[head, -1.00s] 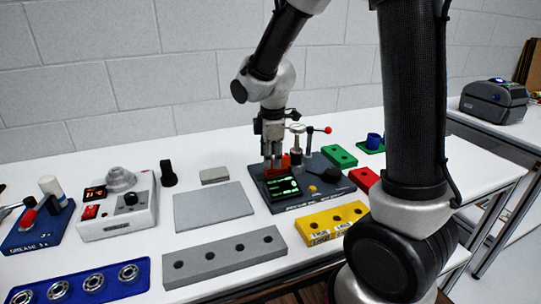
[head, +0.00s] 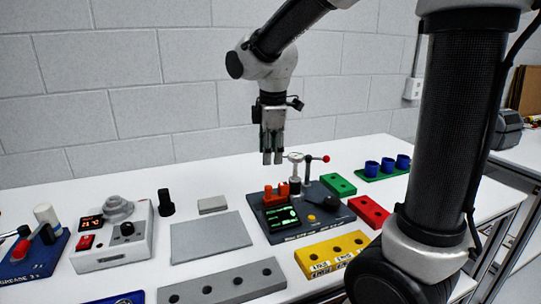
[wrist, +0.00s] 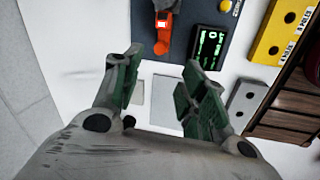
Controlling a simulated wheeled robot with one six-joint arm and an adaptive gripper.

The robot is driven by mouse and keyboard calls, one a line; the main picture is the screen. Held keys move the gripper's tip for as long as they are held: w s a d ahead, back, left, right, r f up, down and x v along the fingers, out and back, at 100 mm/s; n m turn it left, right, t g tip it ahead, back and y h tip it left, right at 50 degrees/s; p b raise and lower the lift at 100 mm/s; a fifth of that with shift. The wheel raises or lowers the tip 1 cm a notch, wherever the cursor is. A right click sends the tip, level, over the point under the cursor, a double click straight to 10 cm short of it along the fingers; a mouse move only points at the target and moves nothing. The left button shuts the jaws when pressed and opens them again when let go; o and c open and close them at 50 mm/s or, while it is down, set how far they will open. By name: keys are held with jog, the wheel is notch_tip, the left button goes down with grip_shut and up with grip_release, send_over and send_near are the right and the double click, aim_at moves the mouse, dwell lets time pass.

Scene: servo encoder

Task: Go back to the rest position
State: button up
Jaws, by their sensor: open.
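My gripper (head: 273,150) hangs in the air above the back of the dark test station (head: 338,217), fingers pointing down. It is open and empty. In the wrist view my gripper's two green-padded fingers (wrist: 158,82) stand apart with nothing between them. The station carries a lit green display (head: 281,216), an orange-red cradle (head: 274,194) and a lever with a red knob (head: 325,158). The orange-red cradle also shows in the wrist view (wrist: 163,35), beyond the fingertips.
A grey plate (head: 210,237), a grey holed block (head: 225,285) and a white control box (head: 112,240) lie left. A yellow block (head: 330,252), a red block (head: 368,211), a green block (head: 338,185) and blue cups (head: 387,165) lie right. Air around my gripper is clear.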

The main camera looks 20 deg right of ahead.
dwell(0.3)
jog(key=s+d+r+m+t, duration=0.1)
jog(key=s+d+m, duration=0.4)
jog(key=s+m, duration=0.3)
jog(key=s+d+r+m+t, duration=0.1)
jog(key=s+d+m, duration=0.5)
jog(key=s, duration=0.6)
jog(key=shift+s+r+m, duration=0.3)
jog(key=shift+s+m, duration=0.05)
jog(key=shift+m, duration=0.55)
